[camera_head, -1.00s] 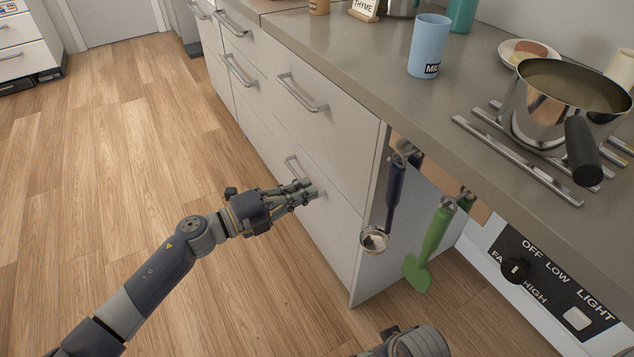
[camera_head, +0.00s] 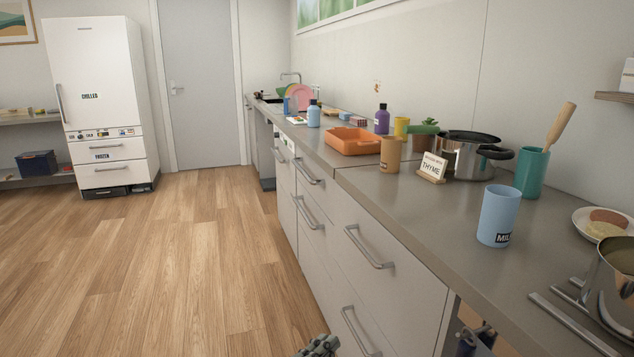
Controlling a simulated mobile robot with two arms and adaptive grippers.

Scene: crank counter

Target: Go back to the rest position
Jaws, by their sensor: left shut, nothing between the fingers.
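My left gripper (camera_head: 319,346) shows only as a small grey piece at the bottom edge, in front of the lower drawers. Its fingers look closed and I see nothing held in them. The rest of the left arm is below the picture. My right gripper is not in view.
The counter (camera_head: 405,214) runs along the right above several drawers with bar handles (camera_head: 367,250). A blue milk cup (camera_head: 497,215), a teal holder (camera_head: 530,171), pots and an orange tray (camera_head: 352,141) stand on it. A white fridge (camera_head: 95,75) is at the back left. The wooden floor (camera_head: 170,270) is clear.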

